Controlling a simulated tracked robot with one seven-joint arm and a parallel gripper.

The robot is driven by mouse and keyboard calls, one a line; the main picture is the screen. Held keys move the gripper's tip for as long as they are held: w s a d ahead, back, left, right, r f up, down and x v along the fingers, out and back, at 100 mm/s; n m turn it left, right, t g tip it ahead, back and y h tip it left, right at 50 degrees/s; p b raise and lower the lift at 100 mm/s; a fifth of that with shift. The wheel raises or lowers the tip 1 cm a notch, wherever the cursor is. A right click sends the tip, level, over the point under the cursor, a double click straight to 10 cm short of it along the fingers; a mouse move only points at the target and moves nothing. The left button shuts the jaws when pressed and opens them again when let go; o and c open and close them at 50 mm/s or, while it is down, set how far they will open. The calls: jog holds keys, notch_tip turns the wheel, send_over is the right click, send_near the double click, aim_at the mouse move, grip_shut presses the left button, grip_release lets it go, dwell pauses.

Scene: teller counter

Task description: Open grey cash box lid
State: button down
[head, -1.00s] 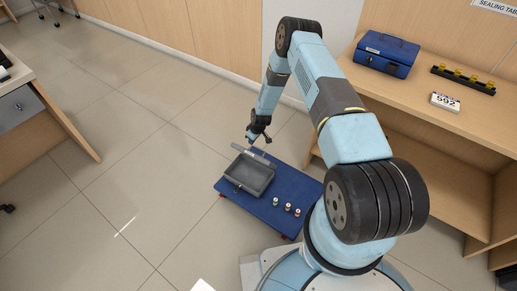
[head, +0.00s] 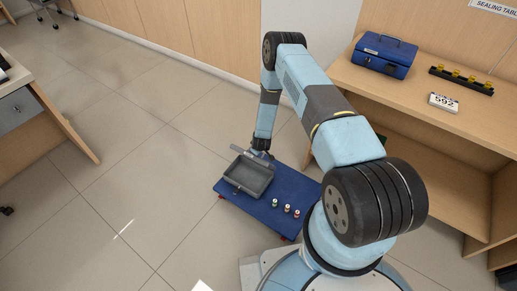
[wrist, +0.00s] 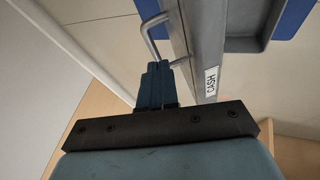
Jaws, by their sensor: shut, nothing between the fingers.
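The grey cash box (head: 247,180) sits on a low blue platform, and its dark interior shows from above. Its lid (head: 243,150) stands raised along the far edge. In the wrist view the lid (wrist: 203,50) is seen nearly edge-on, with a CASH label (wrist: 212,80) and a bent metal handle (wrist: 147,36). My gripper (head: 263,156) is low at the far side of the lid. In the wrist view its fingers (wrist: 157,68) are together and empty, close beside the handle; I cannot tell whether they touch it.
The blue platform (head: 290,184) also carries several small bottle-like items (head: 287,208) right of the box. A wooden counter (head: 400,88) stands at the right with a closed blue box (head: 385,54) on it. A desk (head: 45,105) stands at the left. Floor left of the platform is clear.

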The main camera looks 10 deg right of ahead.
jog(key=shift+x, duration=2.4)
jog(key=shift+w+a, duration=0.1)
jog(key=shift+w, duration=0.05)
